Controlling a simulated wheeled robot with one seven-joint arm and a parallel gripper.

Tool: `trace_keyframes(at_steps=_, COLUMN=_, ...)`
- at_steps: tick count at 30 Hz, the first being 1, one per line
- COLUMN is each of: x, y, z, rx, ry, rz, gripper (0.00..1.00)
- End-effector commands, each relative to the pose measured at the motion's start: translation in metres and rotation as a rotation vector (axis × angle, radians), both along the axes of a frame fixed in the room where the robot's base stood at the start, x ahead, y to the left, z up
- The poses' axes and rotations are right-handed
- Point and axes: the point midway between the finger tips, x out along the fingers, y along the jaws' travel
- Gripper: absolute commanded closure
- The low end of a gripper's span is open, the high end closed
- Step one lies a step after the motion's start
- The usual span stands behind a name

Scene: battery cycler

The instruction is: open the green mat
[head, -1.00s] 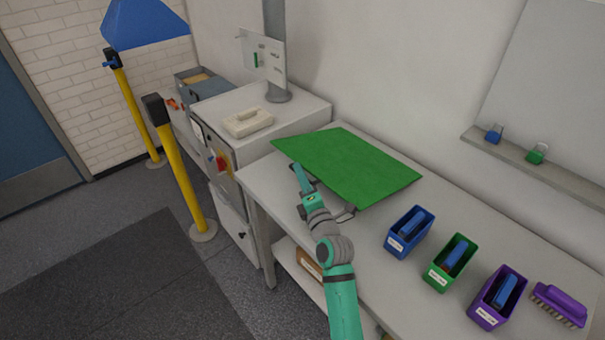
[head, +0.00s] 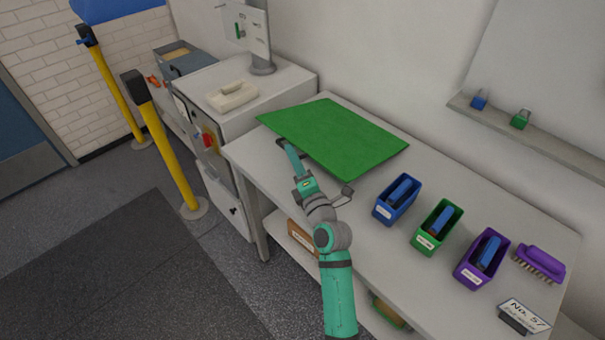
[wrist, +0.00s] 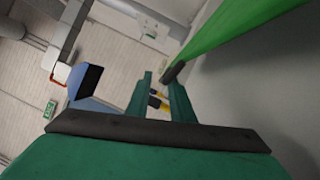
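The green mat (head: 335,135) lies spread as one wide sheet at the far left part of the white table (head: 300,185). No fold is plain in the head view, and I cannot tell whether its near edge is raised. In the wrist view the mat (wrist: 245,25) shows as a slanted green band at upper right. My gripper (head: 284,148) is at the mat's near left edge. In the wrist view my gripper (wrist: 160,88) has its fingers apart with nothing held between them. The right finger's dark tip is close to the mat's lower end; contact is unclear.
Blue (head: 397,200), green (head: 437,227) and purple (head: 481,260) bins stand on the table to the right, with a purple brush (head: 540,262) and a label stand (head: 524,318). A white cabinet (head: 285,85) adjoins at left. Yellow posts (head: 172,150) stand on the floor.

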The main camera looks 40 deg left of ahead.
Motion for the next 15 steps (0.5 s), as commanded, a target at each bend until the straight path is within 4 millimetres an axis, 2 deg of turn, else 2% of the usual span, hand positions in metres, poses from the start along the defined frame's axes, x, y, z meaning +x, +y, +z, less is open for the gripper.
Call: trace_keyframes(at_steps=15, x=-0.021, y=-0.035, z=-0.001, rx=0.009, ry=-0.002, rz=-0.004, gripper=0.83)
